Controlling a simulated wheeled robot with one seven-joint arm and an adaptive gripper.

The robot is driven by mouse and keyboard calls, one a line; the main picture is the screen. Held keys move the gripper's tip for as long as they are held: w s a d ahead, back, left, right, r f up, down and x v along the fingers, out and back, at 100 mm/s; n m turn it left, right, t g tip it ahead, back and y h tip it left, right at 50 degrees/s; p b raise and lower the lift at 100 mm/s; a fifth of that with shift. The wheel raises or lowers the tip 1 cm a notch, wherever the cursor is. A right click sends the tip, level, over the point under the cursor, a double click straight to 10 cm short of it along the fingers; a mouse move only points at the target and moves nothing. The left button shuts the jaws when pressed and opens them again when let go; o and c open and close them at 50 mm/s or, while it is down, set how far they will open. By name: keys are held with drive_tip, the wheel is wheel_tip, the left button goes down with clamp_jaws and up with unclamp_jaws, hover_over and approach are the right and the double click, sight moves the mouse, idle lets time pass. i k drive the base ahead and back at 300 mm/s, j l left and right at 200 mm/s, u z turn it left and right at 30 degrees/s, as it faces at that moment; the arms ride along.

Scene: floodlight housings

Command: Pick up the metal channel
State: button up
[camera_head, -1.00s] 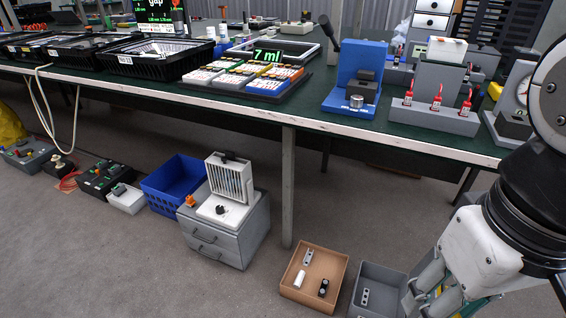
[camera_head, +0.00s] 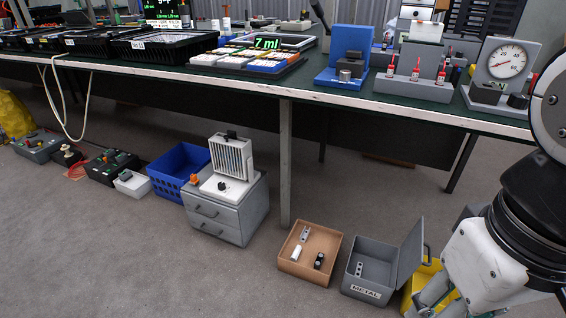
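A brown open tray (camera_head: 284,268) stands on the floor at the lower middle. In it lie a small silver-grey piece with dark spots (camera_head: 304,234), which looks like a metal channel, a white cylinder (camera_head: 296,253) and a black piece with a light end (camera_head: 319,261). A grey box labelled METAL (camera_head: 366,292), lid raised, stands just right of the tray. A small grey piece with dark holes (camera_head: 359,269) shows inside it, perhaps another channel. My gripper (camera_head: 430,304) is at the lower right, right of the grey box. Its fingertips are cut off by the frame, so its opening and any grip are hidden.
A yellow bin (camera_head: 418,281) sits right of the grey box, partly behind my gripper. A grey drawer cabinet (camera_head: 229,222) and a blue crate (camera_head: 179,170) stand left of the tray. The workbench (camera_head: 330,97) runs above. Floor in front is clear.

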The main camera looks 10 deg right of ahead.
sight(303, 238)
drive_tip(key=k, duration=0.6)
drive_tip(key=i+j+z, duration=0.35)
drive_tip(key=j, duration=0.25)
drive_tip(key=i+j+z, duration=0.4)
drive_tip(key=j, duration=0.25)
drive_tip(key=j+z, duration=0.2)
drive_tip(key=j, duration=0.15)
